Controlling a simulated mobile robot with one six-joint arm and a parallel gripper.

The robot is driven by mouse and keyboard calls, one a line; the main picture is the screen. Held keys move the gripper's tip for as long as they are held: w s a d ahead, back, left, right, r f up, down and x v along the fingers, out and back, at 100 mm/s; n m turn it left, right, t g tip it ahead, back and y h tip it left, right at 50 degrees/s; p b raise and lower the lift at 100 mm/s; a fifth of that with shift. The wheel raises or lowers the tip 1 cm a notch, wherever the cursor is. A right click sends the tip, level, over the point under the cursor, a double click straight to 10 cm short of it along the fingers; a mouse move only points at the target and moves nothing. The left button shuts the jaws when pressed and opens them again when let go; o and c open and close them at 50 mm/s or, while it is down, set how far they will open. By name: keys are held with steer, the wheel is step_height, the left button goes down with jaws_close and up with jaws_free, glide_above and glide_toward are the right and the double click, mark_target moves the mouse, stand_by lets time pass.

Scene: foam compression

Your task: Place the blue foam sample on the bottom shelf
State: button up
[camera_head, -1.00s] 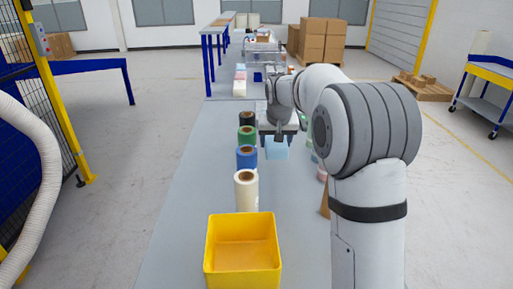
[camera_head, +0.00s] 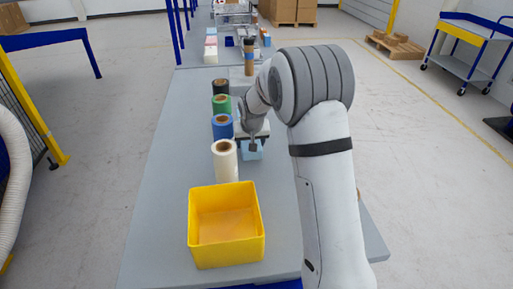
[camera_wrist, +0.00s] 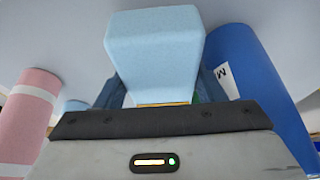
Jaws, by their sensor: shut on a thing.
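The blue foam sample (camera_head: 252,151) is a light blue block. My gripper (camera_head: 252,146) is shut on it, above the grey table beside the blue and white rolls. In the wrist view the foam sample (camera_wrist: 155,45) fills the upper middle, with my gripper (camera_wrist: 158,98) around its lower part. The fingertips are partly hidden by the foam. A blue cart (camera_head: 478,50) with shelves stands at the far right; I cannot tell whether its lower shelf is the one named.
A row of black, green, blue (camera_head: 222,127) and white (camera_head: 225,160) rolls stands left of my gripper. A yellow bin (camera_head: 226,245) is at the table's near end. A pink roll (camera_wrist: 27,120) shows in the wrist view. Floor right of the table is open.

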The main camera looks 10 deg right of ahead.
steer(key=shift+f, duration=1.6)
steer(key=o, duration=0.7)
steer(key=shift+o, duration=0.2)
